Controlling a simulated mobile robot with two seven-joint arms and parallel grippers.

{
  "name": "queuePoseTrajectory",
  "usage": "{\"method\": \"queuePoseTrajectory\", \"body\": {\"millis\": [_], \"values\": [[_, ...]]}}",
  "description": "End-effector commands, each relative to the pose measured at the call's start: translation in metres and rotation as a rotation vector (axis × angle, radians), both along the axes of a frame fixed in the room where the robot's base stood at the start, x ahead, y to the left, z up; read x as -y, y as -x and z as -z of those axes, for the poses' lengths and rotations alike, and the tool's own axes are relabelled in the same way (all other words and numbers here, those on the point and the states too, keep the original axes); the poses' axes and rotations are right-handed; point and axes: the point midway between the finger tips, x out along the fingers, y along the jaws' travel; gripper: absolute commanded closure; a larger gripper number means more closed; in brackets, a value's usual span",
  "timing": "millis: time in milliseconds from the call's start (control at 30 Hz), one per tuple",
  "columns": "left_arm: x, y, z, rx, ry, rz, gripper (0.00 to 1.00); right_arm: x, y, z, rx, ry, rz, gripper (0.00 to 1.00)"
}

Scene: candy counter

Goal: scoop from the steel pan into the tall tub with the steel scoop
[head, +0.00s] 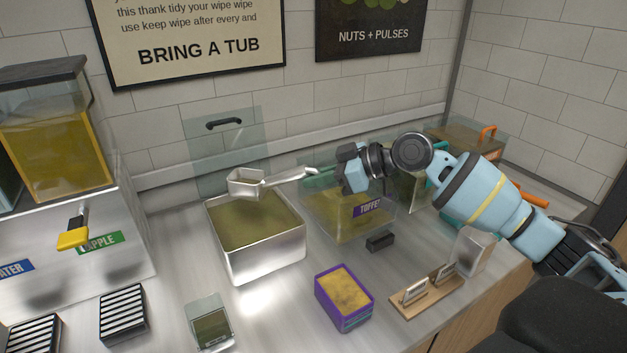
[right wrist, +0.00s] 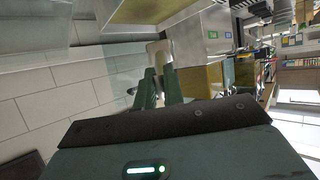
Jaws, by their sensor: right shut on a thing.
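The steel pan (head: 262,255) stands on the counter, filled with olive-green loose goods. My right gripper (head: 322,171) is shut on the handle of the steel scoop (head: 246,184), to the right of the pan. The scoop's bowl is over the far part of the pan, above its contents; I cannot tell whether anything lies in it. In the right wrist view the fingers (right wrist: 161,86) close around the handle. A clear, upright tub (head: 473,251) stands at the counter's right; it looks like the tall tub. My left gripper is not in view.
A toffee bin (head: 345,222) stands right of the pan, under my right gripper. A purple box (head: 343,299), a small clear tub (head: 211,323) and a wooden stand (head: 427,292) are in front. A raised clear lid (head: 226,152) is behind the pan.

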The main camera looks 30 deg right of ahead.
Motion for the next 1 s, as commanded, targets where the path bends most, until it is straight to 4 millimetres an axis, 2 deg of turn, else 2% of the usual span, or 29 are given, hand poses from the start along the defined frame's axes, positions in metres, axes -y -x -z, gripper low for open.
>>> {"method": "queuePoseTrajectory", "body": {"millis": [267, 1000], "values": [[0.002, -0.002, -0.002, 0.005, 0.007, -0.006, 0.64, 0.0, 0.0, -0.001, 0.002, -0.002, -0.001, 1.0], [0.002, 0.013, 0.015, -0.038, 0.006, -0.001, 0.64, 0.0, 0.0, 0.039, 0.001, -0.002, -0.001, 1.0]]}}
